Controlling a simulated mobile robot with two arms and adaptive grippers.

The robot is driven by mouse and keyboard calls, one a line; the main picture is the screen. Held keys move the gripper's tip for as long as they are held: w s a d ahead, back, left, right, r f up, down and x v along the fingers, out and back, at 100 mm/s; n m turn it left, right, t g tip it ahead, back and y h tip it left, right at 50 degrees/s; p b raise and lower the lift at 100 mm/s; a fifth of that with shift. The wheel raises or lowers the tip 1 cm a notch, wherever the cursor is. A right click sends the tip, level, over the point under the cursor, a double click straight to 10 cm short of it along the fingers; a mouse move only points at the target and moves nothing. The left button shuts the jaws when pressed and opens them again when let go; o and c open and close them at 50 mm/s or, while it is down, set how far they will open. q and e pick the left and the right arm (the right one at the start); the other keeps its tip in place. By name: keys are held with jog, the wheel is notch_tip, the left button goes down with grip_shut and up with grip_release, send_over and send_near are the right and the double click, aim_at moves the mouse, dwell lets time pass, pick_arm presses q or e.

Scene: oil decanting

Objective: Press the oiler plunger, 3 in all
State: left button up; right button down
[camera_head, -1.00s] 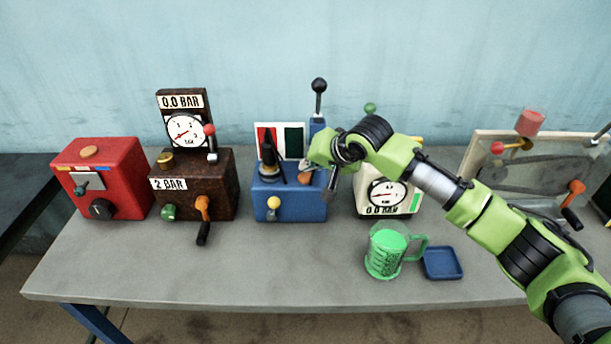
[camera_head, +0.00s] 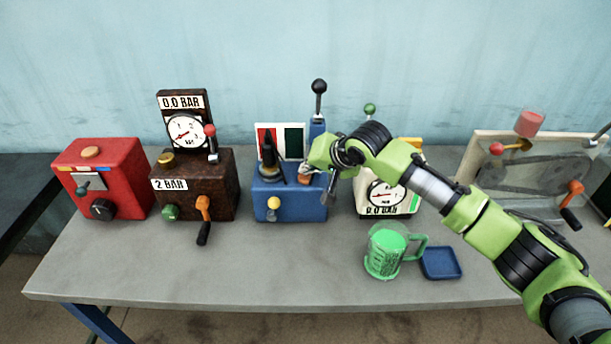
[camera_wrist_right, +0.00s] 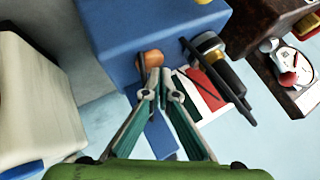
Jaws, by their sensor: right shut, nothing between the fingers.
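A blue box (camera_head: 290,206) stands near the middle of the bench. A small orange cap (camera_head: 304,180), apparently the oiler plunger, is on its top right; it also shows in the right wrist view (camera_wrist_right: 151,59). My right gripper (camera_head: 308,171) is at this cap and partly covers it in the head view. In the right wrist view its fingers (camera_wrist_right: 158,76) are together and empty, tips right by the cap. I cannot tell whether they touch it or how far the cap is pressed. My left gripper is not in view.
On the blue box are a black cone-shaped part (camera_head: 268,160) and a black-knobbed lever (camera_head: 319,100). A brown gauge box (camera_head: 190,190) and red box (camera_head: 105,180) stand left. A cream gauge box (camera_head: 372,205), green mug (camera_head: 385,255) and blue tray (camera_head: 441,263) are right.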

aim_at(307, 177)
jog(key=shift+s+f, duration=0.1)
jog(key=shift+f, duration=0.65)
dwell(0.6)
jog(key=shift+r+p, duration=1.05)
jog(key=shift+p, duration=0.2)
jog(key=shift+r, duration=0.15)
notch_tip(307, 177, up, 5)
jog(key=p, duration=0.5)
